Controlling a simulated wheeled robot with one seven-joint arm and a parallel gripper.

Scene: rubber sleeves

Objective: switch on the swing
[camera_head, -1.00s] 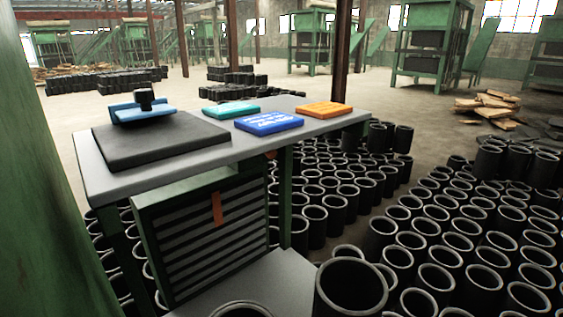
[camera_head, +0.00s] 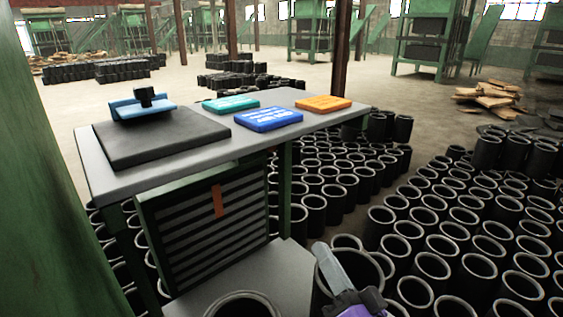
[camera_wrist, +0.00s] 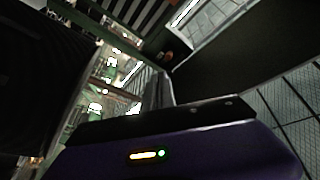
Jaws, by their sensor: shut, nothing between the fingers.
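A black slab (camera_head: 190,142) lies on the left of the grey table. On its far left part sits a blue tilted rocker piece (camera_head: 122,111) with a black knob (camera_head: 144,97) on top; it may be the swing switch, but I cannot tell for sure. My gripper (camera_head: 323,250) shows at the bottom of the head view, grey fingers together and empty, with a purple wrist. It is in front of and below the table, right of the slab. The wrist view shows the shut fingers (camera_wrist: 160,88) pointing at dark, unclear surfaces.
A teal block (camera_head: 231,103), a blue block (camera_head: 268,119) and an orange block (camera_head: 323,103) lie on the grey table (camera_head: 240,148). Several black rubber sleeves (camera_head: 433,265) stand on the floor at right and below. A green column (camera_head: 45,190) fills the left edge.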

